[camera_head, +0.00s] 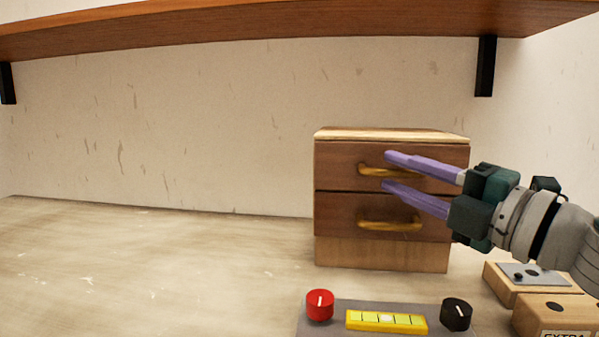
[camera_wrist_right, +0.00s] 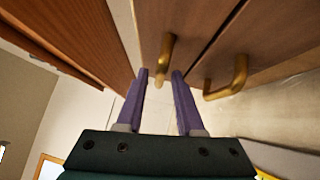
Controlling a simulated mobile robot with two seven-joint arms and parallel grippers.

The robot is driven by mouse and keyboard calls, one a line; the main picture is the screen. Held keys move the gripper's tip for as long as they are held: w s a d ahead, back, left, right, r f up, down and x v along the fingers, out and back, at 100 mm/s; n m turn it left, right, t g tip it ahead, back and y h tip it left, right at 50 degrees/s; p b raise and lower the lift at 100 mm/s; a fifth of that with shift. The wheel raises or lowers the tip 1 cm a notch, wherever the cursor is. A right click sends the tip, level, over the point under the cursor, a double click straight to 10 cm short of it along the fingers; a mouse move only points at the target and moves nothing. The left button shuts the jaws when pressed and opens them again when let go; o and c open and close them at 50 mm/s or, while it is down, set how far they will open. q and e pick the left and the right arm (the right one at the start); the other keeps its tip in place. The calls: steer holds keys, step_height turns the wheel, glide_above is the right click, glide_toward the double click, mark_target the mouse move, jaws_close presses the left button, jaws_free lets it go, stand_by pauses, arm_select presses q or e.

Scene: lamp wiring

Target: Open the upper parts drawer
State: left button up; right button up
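A small wooden drawer cabinet (camera_head: 382,253) stands on the table against the back wall. Its upper parts drawer (camera_head: 335,164) looks shut and has a brass handle (camera_head: 372,170). My right gripper (camera_head: 387,170) is open, with its purple fingers in front of the upper drawer, one above the handle and one below it in the head view. In the right wrist view the upper handle (camera_wrist_right: 165,58) shows between and just beyond the fingertips (camera_wrist_right: 160,76). I cannot tell whether they touch it. My left gripper is not in view.
The lower drawer (camera_head: 335,215) has its own brass handle (camera_head: 390,224). A grey panel with a red knob (camera_head: 320,305), a yellow strip (camera_head: 387,321) and a black knob (camera_head: 456,314) lies in front. Wooden blocks (camera_head: 560,312) lie at right. A shelf (camera_head: 250,22) hangs above. The table's left is clear.

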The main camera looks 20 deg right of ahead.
jaws_close()
stand_by(1.2)
